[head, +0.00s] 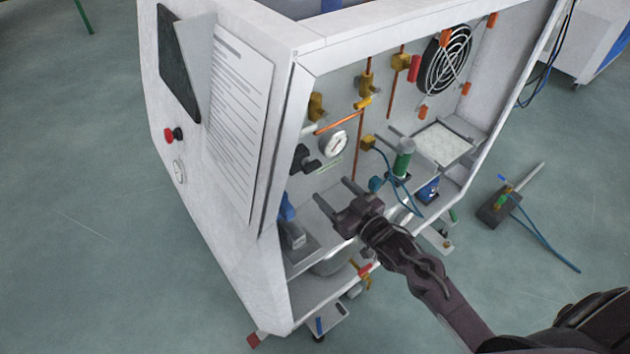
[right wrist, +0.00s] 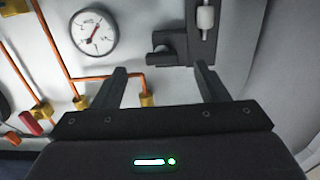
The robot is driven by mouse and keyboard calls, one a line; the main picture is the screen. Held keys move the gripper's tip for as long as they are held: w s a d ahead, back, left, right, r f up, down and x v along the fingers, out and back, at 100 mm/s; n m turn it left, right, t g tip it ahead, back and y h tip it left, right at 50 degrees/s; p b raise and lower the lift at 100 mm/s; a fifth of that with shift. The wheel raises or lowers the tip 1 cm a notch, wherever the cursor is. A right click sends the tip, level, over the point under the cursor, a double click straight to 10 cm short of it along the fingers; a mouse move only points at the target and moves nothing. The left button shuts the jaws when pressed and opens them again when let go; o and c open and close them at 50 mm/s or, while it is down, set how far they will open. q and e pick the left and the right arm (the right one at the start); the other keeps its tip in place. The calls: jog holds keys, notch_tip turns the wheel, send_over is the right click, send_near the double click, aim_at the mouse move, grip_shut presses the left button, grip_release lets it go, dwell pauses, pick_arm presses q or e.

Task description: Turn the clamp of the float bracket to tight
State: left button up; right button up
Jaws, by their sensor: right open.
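The float bracket (right wrist: 183,45) is a black upright piece on the cabinet's back wall, with a white float (right wrist: 205,18) at its top. Its clamp (right wrist: 160,52) is a black knob sticking out to the left. In the head view the black bracket (head: 301,158) is left of the gauge. My right gripper (head: 337,194) is open and empty, inside the cabinet front, pointing toward the bracket. In the right wrist view the clamp shows beyond and between the open fingertips (right wrist: 162,72), apart from them. My left gripper is not in view.
A round gauge (head: 334,143) and orange pipes (head: 360,130) with brass valves are on the back wall. A green cylinder (head: 403,158) with a blue hose stands right of my gripper. The white cabinet side wall (head: 215,230) borders the left. Parts lie on the floor at right.

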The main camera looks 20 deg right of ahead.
aim_at(314, 169)
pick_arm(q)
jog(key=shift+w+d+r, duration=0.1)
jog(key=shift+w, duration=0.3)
pick_arm(e)
jog(key=x, duration=0.4)
jog(key=r+x, duration=0.1)
jog(key=x, duration=0.2)
jog(key=shift+w+a+r, duration=0.25)
jog(key=shift+w, duration=0.1)
jog(key=c, duration=1)
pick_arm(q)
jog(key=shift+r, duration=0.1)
